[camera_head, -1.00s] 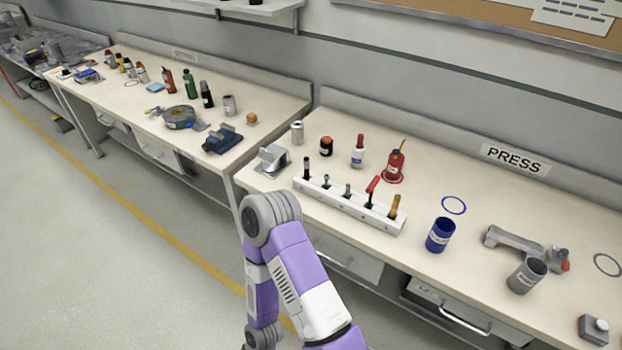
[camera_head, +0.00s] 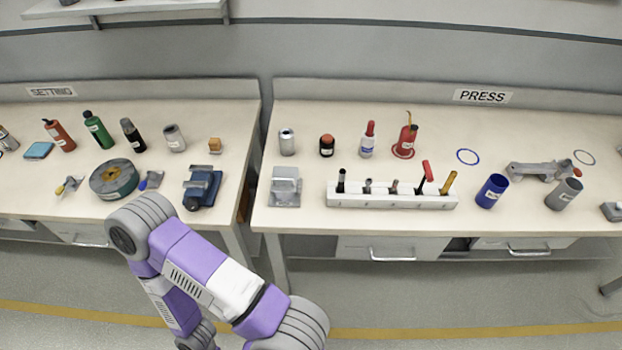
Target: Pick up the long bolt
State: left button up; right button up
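A white rack (camera_head: 420,201) stands near the front of the PRESS bench and holds several upright items. Two small grey bolt-like pieces stand in it, one left of centre (camera_head: 368,186) and one near the middle (camera_head: 393,187). A black-topped piece (camera_head: 341,181) stands at its left end. Which of these is the long bolt I cannot tell at this size. One purple and white arm of mine crosses the lower left, in front of the benches and away from the rack. Neither gripper shows.
The PRESS bench (camera_head: 330,220) also bears a grey metal block (camera_head: 285,187), a blue cup (camera_head: 491,190), a grey cup (camera_head: 563,194) and a red oil can (camera_head: 405,141). A gap separates it from the SETTING bench (camera_head: 60,205). Open floor lies in front.

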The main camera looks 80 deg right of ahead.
aim_at(368, 181)
jog(key=i, duration=0.55)
jog(key=z, duration=2.7)
